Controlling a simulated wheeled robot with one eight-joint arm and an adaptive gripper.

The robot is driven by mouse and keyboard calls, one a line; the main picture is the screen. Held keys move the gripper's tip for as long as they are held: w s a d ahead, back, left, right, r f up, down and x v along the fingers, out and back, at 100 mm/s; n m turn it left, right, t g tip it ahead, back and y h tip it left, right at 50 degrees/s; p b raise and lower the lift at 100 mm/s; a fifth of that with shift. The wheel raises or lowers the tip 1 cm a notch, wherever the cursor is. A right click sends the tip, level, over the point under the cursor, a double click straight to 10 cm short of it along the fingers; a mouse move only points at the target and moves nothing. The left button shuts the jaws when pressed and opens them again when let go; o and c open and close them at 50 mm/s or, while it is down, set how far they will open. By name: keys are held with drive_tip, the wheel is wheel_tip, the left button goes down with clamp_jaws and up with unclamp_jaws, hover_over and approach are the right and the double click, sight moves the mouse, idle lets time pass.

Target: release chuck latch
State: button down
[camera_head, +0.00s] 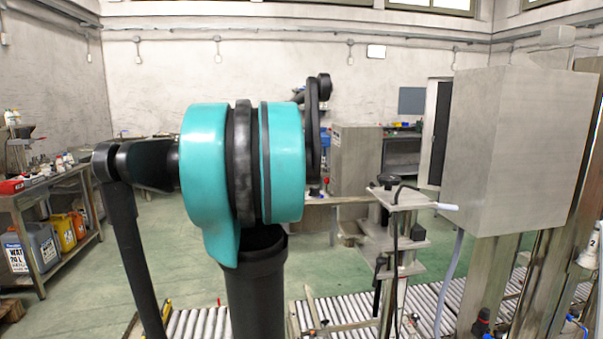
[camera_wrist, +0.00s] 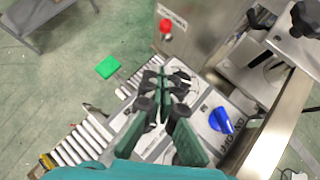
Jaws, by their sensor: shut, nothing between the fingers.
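My gripper (camera_wrist: 166,88) shows in the middle of the wrist view, its green-padded fingers shut and empty over a grey panel. A blue turn handle (camera_wrist: 222,120) sits on the lettered panel (camera_wrist: 240,146), to the right of the fingers and apart from them in the picture. I cannot tell for certain which part is the chuck latch. A clamp stand with metal plates (camera_head: 400,198) and a black knob (camera_head: 387,181) stands right of my arm in the head view. A black knob also shows at the wrist view's upper right (camera_wrist: 307,18).
A red button (camera_wrist: 165,26) is on a metal box above the fingers. A green block (camera_wrist: 108,67) lies at left. A roller conveyor (camera_head: 345,318) runs along the bottom. A large grey cabinet (camera_head: 515,150) stands at right, a workbench (camera_head: 50,195) at left.

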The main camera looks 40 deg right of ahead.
sight(325, 185)
drive_tip(key=x, duration=0.5)
drive_tip(key=shift+d+f, duration=0.15)
drive_tip(key=d, duration=0.3)
drive_tip(key=shift+w+d, duration=0.15)
drive_tip(key=shift+d, duration=0.45)
drive_tip(key=shift+w+d+r+n+g+y, duration=0.2)
drive_tip(key=shift+w+d+n+g+y, duration=0.15)
drive_tip(key=shift+w+g, duration=0.25)
drive_tip(key=w+g, duration=0.1)
drive_tip(key=w+d+n+g+y, duration=0.1)
drive_tip(key=w+g+y, duration=0.1)
drive_tip(key=shift+w+d, duration=0.2)
drive_tip(key=shift+d, duration=0.2)
idle(0.3)
